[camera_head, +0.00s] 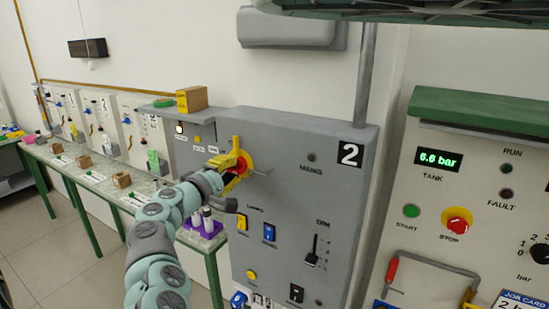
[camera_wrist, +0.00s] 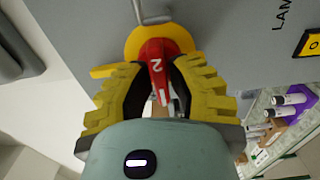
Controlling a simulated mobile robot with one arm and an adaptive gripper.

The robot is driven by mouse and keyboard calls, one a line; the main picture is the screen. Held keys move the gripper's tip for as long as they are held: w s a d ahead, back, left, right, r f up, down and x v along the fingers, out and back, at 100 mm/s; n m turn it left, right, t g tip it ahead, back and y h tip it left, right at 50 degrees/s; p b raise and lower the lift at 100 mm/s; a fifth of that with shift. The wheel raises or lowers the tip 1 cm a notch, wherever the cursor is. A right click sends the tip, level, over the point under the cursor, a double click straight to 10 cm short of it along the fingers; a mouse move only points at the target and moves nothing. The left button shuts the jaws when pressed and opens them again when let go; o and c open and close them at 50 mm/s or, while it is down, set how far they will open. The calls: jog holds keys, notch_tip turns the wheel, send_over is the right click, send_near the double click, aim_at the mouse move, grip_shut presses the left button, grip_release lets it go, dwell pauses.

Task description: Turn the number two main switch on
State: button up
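The number two main switch (camera_wrist: 155,62) is a red handle marked 2 on a yellow round plate (camera_wrist: 133,45). It sits on the grey panel (camera_head: 290,190) labelled 2, left of the MAINS lamp (camera_head: 311,157), which looks dark. My gripper (camera_head: 240,163) has yellow ribbed fingers and is at the switch. In the wrist view my gripper (camera_wrist: 158,75) has one finger on each side of the red handle, with narrow gaps showing beside the handle's end. Whether a fingertip touches the handle is unclear. In the head view the fingers hide most of the handle.
The same panel has a yellow switch (camera_head: 243,222), a blue switch (camera_head: 269,232) and a DIM slider (camera_head: 313,250) below. A compressor panel (camera_head: 470,190) stands at right. A bench (camera_head: 85,180) with boxes and a purple rack (camera_head: 203,228) lies at left.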

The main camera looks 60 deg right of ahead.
grip_shut()
jog(key=shift+f+b, duration=0.2)
jog(key=shift+b, duration=0.35)
jog(key=shift+f+m+b, duration=0.15)
jog(key=shift+m+b, duration=0.55)
jog(key=shift+b, duration=0.25)
jog(key=m+b, duration=0.2)
jog(key=b, duration=0.2)
jog(key=shift+s+f+b, duration=0.1)
jog(key=shift+f+b, duration=0.1)
jog(key=shift+b, duration=0.1)
jog(key=m+b, duration=0.4)
jog(key=b, duration=0.4)
jog(key=shift+m, duration=0.3)
jog(key=m+b, duration=0.1)
jog(key=b, duration=0.1)
jog(key=m+b, duration=0.1)
jog(key=b, duration=0.1)
jog(key=shift+r+b, duration=0.25)
jog(key=shift+b, duration=0.1)
jog(key=shift+r+m, duration=0.1)
jog(key=shift+m, duration=0.2)
